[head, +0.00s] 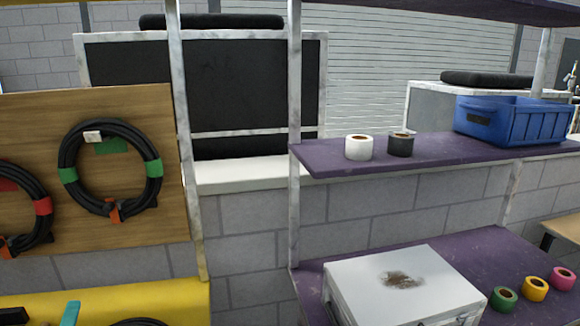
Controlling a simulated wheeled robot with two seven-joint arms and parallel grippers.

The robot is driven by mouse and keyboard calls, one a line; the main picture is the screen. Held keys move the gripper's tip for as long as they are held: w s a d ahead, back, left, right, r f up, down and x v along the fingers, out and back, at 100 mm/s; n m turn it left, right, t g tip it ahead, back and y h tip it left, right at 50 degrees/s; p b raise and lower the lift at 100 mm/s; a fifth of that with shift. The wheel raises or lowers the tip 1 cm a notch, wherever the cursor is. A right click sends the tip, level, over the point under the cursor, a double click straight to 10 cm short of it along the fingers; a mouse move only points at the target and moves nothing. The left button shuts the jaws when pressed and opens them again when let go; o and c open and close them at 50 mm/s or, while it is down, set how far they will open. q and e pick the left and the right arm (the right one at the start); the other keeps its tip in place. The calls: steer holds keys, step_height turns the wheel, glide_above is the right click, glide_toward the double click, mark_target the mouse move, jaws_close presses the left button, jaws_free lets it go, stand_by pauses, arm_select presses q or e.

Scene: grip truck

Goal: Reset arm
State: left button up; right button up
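Neither of my grippers shows in the head view, and no part of my arms is clearly visible. The view takes in a shelf unit and a wooden board (110,235). A coiled black cable (153,190) with green tape bands hangs on the board. A second black coil (40,225) with red bands hangs to its left, cut off by the picture edge.
A purple upper shelf (330,165) holds a white tape roll (358,148), a black roll (400,145) and a blue bin (520,122). The purple lower shelf (450,258) holds a white case (385,300) and green (503,299), yellow (534,289) and pink (563,279) rolls. A yellow surface (185,302) lies lower left.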

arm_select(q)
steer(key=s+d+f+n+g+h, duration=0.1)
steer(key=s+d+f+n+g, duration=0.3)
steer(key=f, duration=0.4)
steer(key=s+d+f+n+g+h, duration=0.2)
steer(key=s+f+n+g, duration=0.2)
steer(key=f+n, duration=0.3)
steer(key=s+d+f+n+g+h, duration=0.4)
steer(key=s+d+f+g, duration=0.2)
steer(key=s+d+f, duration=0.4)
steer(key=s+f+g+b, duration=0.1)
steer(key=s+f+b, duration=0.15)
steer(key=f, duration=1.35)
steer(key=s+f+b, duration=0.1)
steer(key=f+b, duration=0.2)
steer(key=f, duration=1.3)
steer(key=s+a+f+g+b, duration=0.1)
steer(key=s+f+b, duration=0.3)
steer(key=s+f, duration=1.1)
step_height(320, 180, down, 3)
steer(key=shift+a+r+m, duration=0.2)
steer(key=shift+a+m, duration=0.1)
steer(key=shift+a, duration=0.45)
